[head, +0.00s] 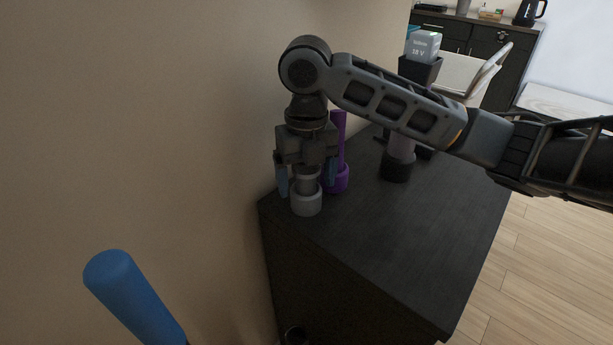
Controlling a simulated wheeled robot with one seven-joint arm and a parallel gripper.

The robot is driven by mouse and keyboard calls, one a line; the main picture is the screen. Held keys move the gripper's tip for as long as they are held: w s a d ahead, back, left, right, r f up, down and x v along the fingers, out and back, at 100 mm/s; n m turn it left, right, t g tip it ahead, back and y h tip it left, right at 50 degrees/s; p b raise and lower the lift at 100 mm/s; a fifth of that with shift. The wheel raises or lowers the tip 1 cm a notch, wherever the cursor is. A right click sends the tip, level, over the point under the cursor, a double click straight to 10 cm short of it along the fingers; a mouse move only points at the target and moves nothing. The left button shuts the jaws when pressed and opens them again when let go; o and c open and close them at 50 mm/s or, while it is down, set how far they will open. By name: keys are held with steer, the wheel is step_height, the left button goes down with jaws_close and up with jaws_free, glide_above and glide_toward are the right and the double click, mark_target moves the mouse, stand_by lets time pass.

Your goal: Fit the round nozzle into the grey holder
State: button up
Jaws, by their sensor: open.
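The grey holder (306,205) is a light grey round cup on the dark cabinet top, near its left corner by the wall. A darker grey round piece, seemingly the nozzle (307,186), stands upright in or on the holder's mouth. How deep it sits cannot be told. My gripper (308,187) points straight down over it. Its two blue fingers are spread apart, one on each side of the nozzle, with a gap visible at the left. The gripper's body hides the nozzle's upper part.
A purple holder with an upright purple piece (338,155) stands close behind the gripper's right finger. A dark holder (397,169) with a pale piece stands farther right. The cabinet top (400,240) is clear in front. A blue rod (130,292) rises at lower left.

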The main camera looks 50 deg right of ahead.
steer(key=shift+r, duration=0.1)
step_height(320, 180, up, 8)
steer(key=shift+f, duration=0.2)
stand_by(0.8)
